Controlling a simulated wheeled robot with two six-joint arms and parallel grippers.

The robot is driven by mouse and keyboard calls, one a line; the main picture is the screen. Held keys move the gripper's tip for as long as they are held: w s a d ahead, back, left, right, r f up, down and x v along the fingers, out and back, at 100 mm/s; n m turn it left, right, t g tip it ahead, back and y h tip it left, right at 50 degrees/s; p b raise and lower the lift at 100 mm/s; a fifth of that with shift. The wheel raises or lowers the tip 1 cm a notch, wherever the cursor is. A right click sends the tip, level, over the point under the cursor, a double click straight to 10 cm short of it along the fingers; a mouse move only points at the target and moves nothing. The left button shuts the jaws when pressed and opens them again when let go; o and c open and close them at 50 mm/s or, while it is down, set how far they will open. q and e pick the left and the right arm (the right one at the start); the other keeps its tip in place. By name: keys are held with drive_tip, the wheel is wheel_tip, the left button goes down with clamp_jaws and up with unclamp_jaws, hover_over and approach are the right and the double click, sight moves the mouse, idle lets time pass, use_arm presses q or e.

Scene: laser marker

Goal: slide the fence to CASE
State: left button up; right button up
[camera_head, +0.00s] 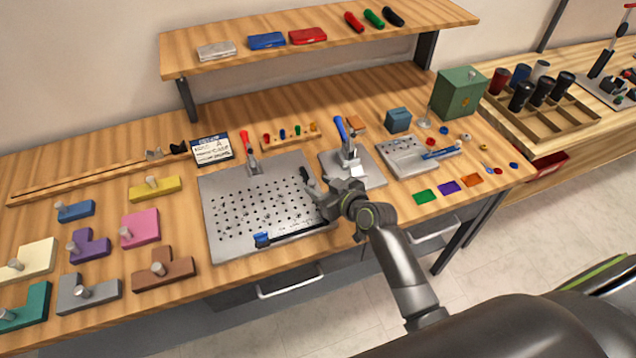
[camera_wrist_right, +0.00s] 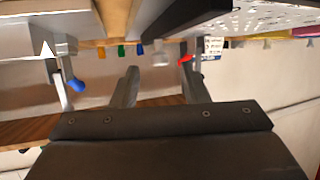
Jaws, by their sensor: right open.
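The grey perforated plate (camera_head: 225,185) lies on the wooden bench. A dark bar, apparently the fence, runs along its front edge (camera_head: 300,236), with a blue knob (camera_head: 261,239) at its left end. My right gripper (camera_head: 310,186) is open and empty at the plate's right side, apart from the blue knob. In the wrist view its two fingers (camera_wrist_right: 160,87) are spread with nothing between them. A card (camera_head: 211,147) with handwriting stands behind the plate; I can read "CASE" only faintly. The fence's scale marks are too small to read. My left gripper is not in view.
A red-handled clamp (camera_head: 247,150) stands at the plate's back edge. A blue-handled clamp on a grey base (camera_head: 372,177) is close right of my right gripper. Coloured blocks with knobs, including a pink one (camera_head: 139,229), lie left of the plate. A shelf (camera_head: 330,42) hangs above the back.

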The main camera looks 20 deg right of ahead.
drive_tip(key=shift+w+a+f, duration=0.25)
drive_tip(key=shift+w+f, duration=0.05)
drive_tip(key=shift+w, duration=0.3)
clamp_jaws()
